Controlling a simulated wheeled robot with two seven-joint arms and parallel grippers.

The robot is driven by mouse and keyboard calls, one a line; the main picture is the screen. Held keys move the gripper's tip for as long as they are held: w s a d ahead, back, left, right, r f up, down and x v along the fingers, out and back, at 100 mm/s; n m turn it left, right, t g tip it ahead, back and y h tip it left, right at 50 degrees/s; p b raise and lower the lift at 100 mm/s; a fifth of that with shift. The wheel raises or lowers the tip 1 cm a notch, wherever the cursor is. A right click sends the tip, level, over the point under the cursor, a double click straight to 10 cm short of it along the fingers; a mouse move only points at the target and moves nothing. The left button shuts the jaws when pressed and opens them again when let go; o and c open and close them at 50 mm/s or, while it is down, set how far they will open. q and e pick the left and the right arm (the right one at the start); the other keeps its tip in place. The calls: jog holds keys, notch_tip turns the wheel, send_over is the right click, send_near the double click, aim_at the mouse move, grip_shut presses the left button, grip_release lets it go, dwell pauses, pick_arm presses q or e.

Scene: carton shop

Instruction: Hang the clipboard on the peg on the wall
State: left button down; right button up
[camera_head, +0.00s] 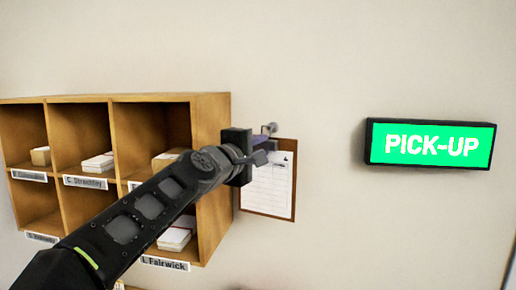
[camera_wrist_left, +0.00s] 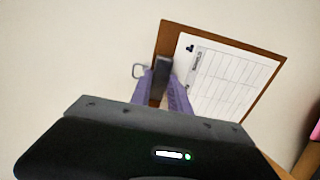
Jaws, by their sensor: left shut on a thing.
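The clipboard (camera_head: 283,203) is a brown board with a white printed sheet, upright close to the wall, right of the wooden shelf. It also shows in the left wrist view (camera_wrist_left: 235,80), with a dark clip at its edge between my finger tips. Whether the clipboard is on the peg is hidden. My right gripper is out of view.
A wooden pigeonhole shelf (camera_head: 212,110) with labelled compartments holding paper stacks and boxes stands left of the clipboard, close to my left gripper. A green lit PICK-UP sign (camera_head: 430,144) is on the wall at right. The wall between sign and clipboard is bare.

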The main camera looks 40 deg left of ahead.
pick_arm(q)
jog(key=shift+w+a+f, duration=0.1)
jog(key=shift+w+a, duration=0.35)
jog(key=shift+w, duration=0.35)
jog(key=shift+w+a+f, duration=0.1)
jog(key=shift+w+a, duration=0.3)
jog(key=shift+w, duration=0.45)
jog(key=shift+w+a, duration=0.45)
jog(key=shift+w, duration=0.35)
jog(key=shift+w+a+f+b, duration=0.35)
jog(key=shift+w+f+b, duration=0.1)
jog(key=shift+w+f, duration=0.1)
jog(key=shift+r, duration=0.1)
jog(key=c, duration=1.2)
grip_release()
jog(key=shift+o, duration=0.3)
jog(key=shift+s, duration=0.15)
jog(key=shift+s, duration=0.2)
jog(key=b+v, duration=0.2)
jog(key=v, duration=0.5)
